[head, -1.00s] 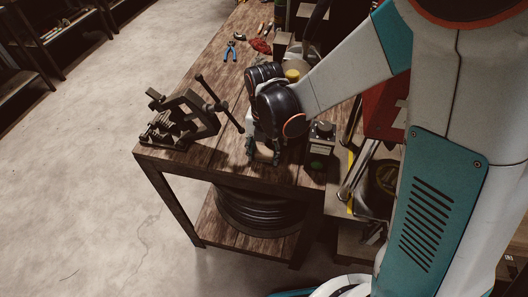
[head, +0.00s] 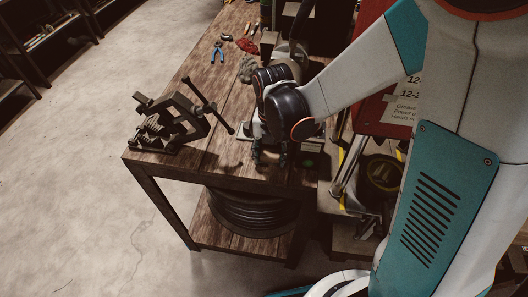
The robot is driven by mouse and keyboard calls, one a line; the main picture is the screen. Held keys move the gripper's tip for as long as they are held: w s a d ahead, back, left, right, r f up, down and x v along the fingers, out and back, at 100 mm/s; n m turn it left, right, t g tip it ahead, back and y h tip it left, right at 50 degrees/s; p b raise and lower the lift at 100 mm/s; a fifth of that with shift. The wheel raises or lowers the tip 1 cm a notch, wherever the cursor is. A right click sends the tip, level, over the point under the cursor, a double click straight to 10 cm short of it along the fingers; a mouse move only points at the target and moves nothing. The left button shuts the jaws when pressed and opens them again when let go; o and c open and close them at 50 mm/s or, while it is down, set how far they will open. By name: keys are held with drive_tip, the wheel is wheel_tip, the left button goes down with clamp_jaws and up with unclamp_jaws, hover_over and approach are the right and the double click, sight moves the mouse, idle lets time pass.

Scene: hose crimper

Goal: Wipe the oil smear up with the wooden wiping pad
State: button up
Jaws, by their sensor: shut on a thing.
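My gripper (head: 270,157) is low over the front part of the wooden workbench (head: 215,150), to the right of the dark crimper. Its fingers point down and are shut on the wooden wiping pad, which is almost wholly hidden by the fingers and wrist. I cannot tell whether the pad touches the bench top. I cannot make out the oil smear for certain; the wood near the gripper is dark and shadowed.
The dark metal hose crimper (head: 170,122) with its long lever stands at the bench's front left. Blue-handled pliers (head: 217,52) and a red cloth (head: 247,45) lie further back. A coiled black hose (head: 250,212) sits on the lower shelf. A red cabinet (head: 385,105) stands right.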

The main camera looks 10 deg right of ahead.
drive_tip(key=shift+s+d, duration=0.2)
drive_tip(key=shift+d, duration=0.35)
drive_tip(key=shift+a, duration=0.15)
drive_tip(key=shift+w+a, duration=0.3)
drive_tip(key=shift+a, duration=0.55)
drive_tip(key=shift+w+a, duration=0.35)
drive_tip(key=shift+a, duration=0.45)
drive_tip(key=shift+w+a, duration=0.3)
drive_tip(key=shift+a, duration=0.55)
drive_tip(key=shift+d+b, duration=0.15)
drive_tip(key=shift+b, duration=0.15)
drive_tip(key=shift+s+d, duration=0.3)
drive_tip(key=shift+d, duration=0.5)
drive_tip(key=shift+s+d, duration=0.35)
drive_tip(key=shift+d, duration=0.5)
drive_tip(key=shift+s+d, duration=0.3)
drive_tip(key=shift+d, duration=0.5)
